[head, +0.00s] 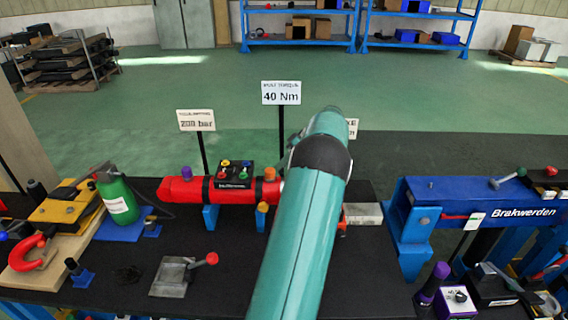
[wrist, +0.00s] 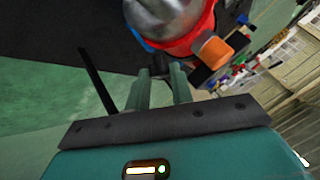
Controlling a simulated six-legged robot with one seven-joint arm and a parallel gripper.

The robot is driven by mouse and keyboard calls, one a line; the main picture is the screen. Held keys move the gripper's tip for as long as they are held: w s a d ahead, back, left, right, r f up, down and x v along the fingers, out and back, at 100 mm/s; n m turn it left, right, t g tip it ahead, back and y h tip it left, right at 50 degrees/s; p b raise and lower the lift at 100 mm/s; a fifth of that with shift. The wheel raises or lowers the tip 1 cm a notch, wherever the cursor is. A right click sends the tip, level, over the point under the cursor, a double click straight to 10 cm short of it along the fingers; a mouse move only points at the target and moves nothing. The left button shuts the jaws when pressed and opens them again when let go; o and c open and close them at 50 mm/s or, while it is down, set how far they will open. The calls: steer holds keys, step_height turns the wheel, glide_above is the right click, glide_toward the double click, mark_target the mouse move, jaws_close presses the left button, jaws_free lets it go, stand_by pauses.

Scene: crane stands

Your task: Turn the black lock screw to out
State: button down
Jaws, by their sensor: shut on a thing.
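The red cylinder (head: 178,191) lies across the dark bench top in the head view; my teal arm covers part of its right side. In the wrist view the cylinder's red end (wrist: 200,36) shows with a shiny metal rod. My gripper (wrist: 160,80) is at the cylinder's end, its two fingers close around a small dark piece, which looks like the black lock screw (wrist: 160,62). The fingers hide most of it, so its setting cannot be read. The gripper is hidden behind my arm in the head view.
An orange knob (wrist: 214,50) sits close beside my fingers on the cylinder. Signs on posts, such as the 40 Nm sign (head: 281,92), stand behind the bench. A green bottle (head: 118,198) stands left; a blue beam (head: 470,205) stands right.

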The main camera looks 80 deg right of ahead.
steer(key=shift+n, duration=0.3)
steer(key=c, duration=1.2)
jaws_free()
steer(key=s+a+r, duration=0.3)
steer(key=a+r, duration=1)
steer(key=shift+a, duration=0.4)
